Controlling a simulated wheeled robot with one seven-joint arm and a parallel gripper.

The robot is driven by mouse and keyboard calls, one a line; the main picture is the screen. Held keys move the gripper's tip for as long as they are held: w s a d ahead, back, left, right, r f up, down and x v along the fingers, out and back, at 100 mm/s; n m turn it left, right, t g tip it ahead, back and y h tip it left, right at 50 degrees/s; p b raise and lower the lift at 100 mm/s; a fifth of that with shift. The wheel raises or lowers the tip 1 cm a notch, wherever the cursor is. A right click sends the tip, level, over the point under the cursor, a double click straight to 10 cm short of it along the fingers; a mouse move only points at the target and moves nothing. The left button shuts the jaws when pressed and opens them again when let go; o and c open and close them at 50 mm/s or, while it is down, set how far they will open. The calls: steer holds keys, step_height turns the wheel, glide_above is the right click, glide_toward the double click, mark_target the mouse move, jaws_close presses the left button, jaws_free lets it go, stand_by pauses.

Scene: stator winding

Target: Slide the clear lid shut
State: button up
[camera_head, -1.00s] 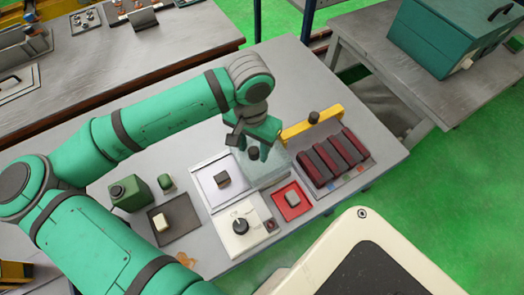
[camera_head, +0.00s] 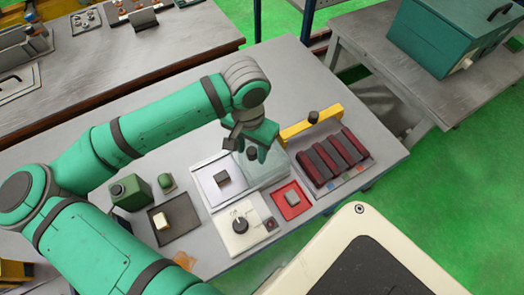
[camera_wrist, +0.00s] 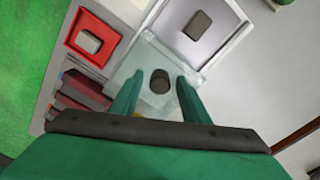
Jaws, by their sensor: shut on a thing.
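The clear lid (camera_head: 268,172) is a pale see-through plate with a dark round knob (camera_head: 252,153). It lies at the right of the white open box (camera_head: 204,168), which has a grey block (camera_head: 222,179) inside. The block is not under the lid. In the wrist view the lid (camera_wrist: 150,54) borders the box (camera_wrist: 229,45). My gripper (camera_head: 254,150) is over the lid, its fingers on either side of the knob. The wrist view shows the knob (camera_wrist: 159,81) between my green fingers (camera_wrist: 159,92), shut on it.
A yellow bar (camera_head: 306,127) stands behind a rack of dark red blocks (camera_head: 315,170) at right. A red tray (camera_head: 291,200) and a white dial panel (camera_head: 238,230) lie in front. A dark tray (camera_head: 173,220) and green box (camera_head: 131,193) are at left.

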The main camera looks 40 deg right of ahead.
steer(key=shift+w+a+f, duration=0.15)
steer(key=shift+w+a, duration=0.3)
steer(key=shift+a, duration=1.5)
steer(key=shift+w+a+f, duration=0.1)
steer(key=shift+w+a, duration=0.4)
steer(key=shift+a, duration=1.5)
steer(key=shift+w+a+f, duration=0.15)
steer(key=shift+w+a, duration=0.3)
steer(key=shift+a, duration=1.5)
steer(key=o, duration=0.3)
steer(key=shift+w+d+r, duration=0.1)
steer(key=shift+r, duration=3)
